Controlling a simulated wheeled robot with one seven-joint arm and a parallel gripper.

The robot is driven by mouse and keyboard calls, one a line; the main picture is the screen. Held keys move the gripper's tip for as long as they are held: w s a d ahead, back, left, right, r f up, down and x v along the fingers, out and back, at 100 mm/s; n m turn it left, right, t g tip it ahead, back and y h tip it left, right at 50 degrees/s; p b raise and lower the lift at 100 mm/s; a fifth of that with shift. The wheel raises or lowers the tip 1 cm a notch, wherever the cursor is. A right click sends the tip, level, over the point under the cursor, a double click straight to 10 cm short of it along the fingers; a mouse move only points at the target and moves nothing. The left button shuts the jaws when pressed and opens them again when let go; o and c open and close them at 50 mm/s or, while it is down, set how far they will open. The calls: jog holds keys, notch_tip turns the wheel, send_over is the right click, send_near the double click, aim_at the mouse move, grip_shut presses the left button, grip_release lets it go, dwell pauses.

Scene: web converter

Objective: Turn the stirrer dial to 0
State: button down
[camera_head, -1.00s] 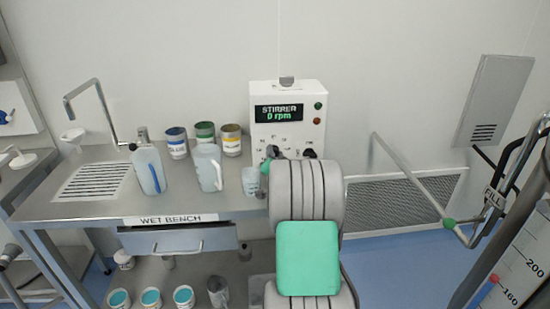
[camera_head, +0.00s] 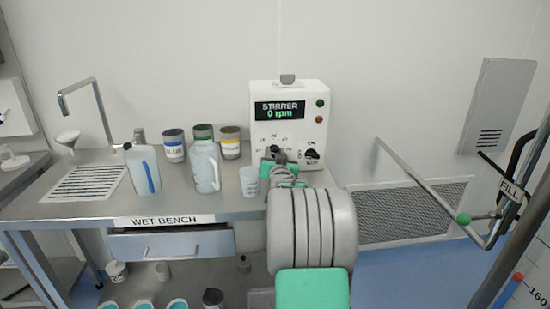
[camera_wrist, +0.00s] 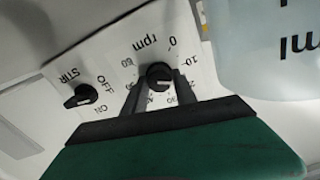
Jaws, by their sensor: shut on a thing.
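The stirrer (camera_head: 291,97) is a white box at the back right of the wet bench; its display reads "STIRRER 0 rpm". In the wrist view, the black rpm dial (camera_wrist: 158,74) sits on a panel with numbers around it, including 0, 10 and 60. My gripper (camera_wrist: 160,86) is shut on this dial, with a finger on either side. The dial's pointer is too small to read surely. In the head view, my gripper (camera_head: 276,159) is at the box's lower left front and hides the dial. A second black knob (camera_wrist: 82,96), marked STIR and OFF, is beside it.
A clear beaker (camera_head: 249,181) stands on the bench close to my gripper and shows large in the wrist view (camera_wrist: 270,50). A jug (camera_head: 205,166) and several paint cans are farther left. A metal pipe (camera_head: 425,185) is at the right.

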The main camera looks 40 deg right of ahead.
jog(key=c, duration=1)
grip_release()
jog(key=v, duration=0.8)
jog(key=shift+w+b, duration=0.1)
jog(key=shift+b, duration=0.2)
